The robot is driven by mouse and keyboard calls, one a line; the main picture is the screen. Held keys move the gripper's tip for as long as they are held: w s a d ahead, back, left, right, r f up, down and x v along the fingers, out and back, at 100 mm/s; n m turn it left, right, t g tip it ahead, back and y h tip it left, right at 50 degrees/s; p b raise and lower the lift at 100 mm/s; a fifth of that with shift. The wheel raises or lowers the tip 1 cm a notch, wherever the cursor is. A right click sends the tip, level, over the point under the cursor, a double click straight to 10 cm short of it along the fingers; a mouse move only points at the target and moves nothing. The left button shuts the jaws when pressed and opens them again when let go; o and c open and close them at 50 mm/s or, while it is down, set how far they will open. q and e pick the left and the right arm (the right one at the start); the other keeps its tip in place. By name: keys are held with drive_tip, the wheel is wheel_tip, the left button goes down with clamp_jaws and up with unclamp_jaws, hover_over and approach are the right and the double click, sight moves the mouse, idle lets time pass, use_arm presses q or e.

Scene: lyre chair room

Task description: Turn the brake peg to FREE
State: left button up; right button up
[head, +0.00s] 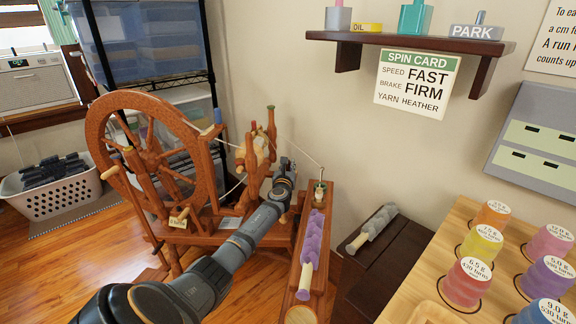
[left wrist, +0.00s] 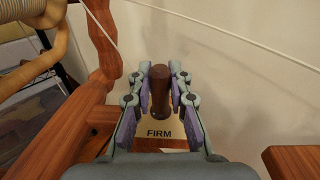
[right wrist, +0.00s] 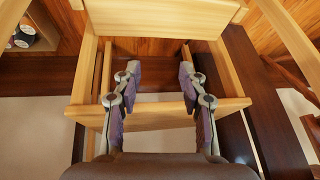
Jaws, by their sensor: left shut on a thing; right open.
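The dark brown brake peg (left wrist: 160,92) stands upright between my left gripper's fingers in the left wrist view. My left gripper (left wrist: 160,78) is shut on the peg, with a finger pad on each side. A plate reading FIRM (left wrist: 158,133) shows just in front of the peg; no FREE mark is visible. In the head view my left gripper (head: 287,165) reaches the right side of the wooden spinning wheel (head: 96,135) and hides the peg. My right gripper (right wrist: 160,75) is open and empty in the right wrist view, above a pale wooden frame (right wrist: 160,115).
A spin card (head: 418,83) reads FAST, FIRM, HEATHER under a wall shelf (head: 400,38). A rail with purple fibre (head: 311,240) lies right of my left arm. Coloured jars (head: 480,242) stand on a wooden table at right. A white basket (head: 55,195) is at left.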

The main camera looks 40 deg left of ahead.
use_arm(q)
clamp_jaws()
drive_tip(key=shift+n+g+y, duration=0.7)
drive_tip(key=shift+y, duration=0.1)
drive_tip(key=o, duration=0.7)
unclamp_jaws()
drive_tip(key=shift+c, duration=0.2)
drive_tip(key=v, duration=0.7)
drive_tip(key=shift+s+d, duration=0.15)
drive_tip(key=shift+s, duration=0.1)
